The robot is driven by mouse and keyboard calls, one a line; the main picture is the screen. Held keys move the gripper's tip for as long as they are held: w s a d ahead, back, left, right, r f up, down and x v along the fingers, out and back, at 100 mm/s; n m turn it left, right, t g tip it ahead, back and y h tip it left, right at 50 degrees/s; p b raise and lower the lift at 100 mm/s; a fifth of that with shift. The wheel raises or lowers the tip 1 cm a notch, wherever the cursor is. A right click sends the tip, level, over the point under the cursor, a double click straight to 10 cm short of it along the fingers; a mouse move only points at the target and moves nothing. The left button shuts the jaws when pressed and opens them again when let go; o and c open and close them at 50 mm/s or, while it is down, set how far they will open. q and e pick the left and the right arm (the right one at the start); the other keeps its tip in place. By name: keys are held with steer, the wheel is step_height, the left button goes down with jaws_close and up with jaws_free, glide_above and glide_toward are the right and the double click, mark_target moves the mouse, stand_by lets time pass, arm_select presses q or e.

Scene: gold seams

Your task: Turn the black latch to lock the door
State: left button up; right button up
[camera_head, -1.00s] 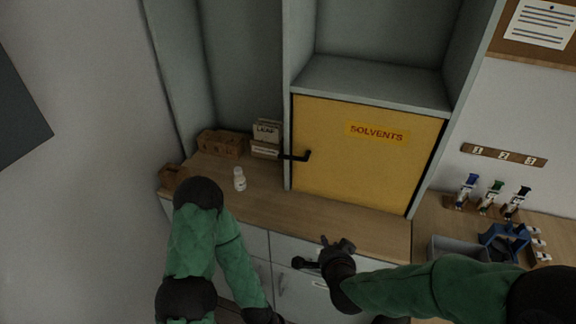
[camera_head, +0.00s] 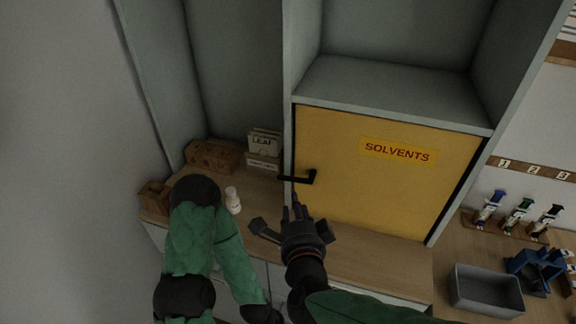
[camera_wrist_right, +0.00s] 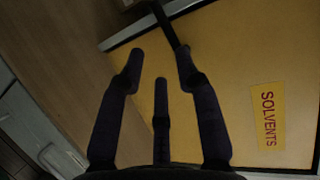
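The black latch (camera_head: 298,179) sits at the left edge of the yellow SOLVENTS door (camera_head: 395,195). The door looks closed. The latch lies level, its free end pointing left past the door's edge, over the grey cabinet upright. My right gripper (camera_head: 293,213) is just below the latch, fingers spread and empty, pointing up toward it. In the right wrist view, the latch (camera_wrist_right: 167,22) is a dark bar just beyond the open fingertips (camera_wrist_right: 160,68); I cannot tell whether the right-hand finger touches it.
A white bottle (camera_head: 233,201) stands on the wooden counter (camera_head: 365,265), beside my left arm. Cardboard boxes (camera_head: 212,155) and cards (camera_head: 264,145) stand behind it. A grey bin (camera_head: 487,290), a blue holder (camera_head: 537,268) and coloured-top items (camera_head: 519,214) are at the right.

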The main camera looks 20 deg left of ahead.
arm_select(q)
steer(key=shift+w+a+f+b, duration=0.1)
steer(key=shift+w+f+b, duration=0.1)
steer(key=shift+f+b, duration=0.6)
steer(key=shift+w+a+f+b, duration=0.1)
steer(key=shift+w+f+b, duration=0.05)
steer(key=shift+f+b, duration=0.65)
arm_select(e)
steer(key=shift+x, duration=5.75)
steer(key=shift+r, duration=0.15)
jaws_close()
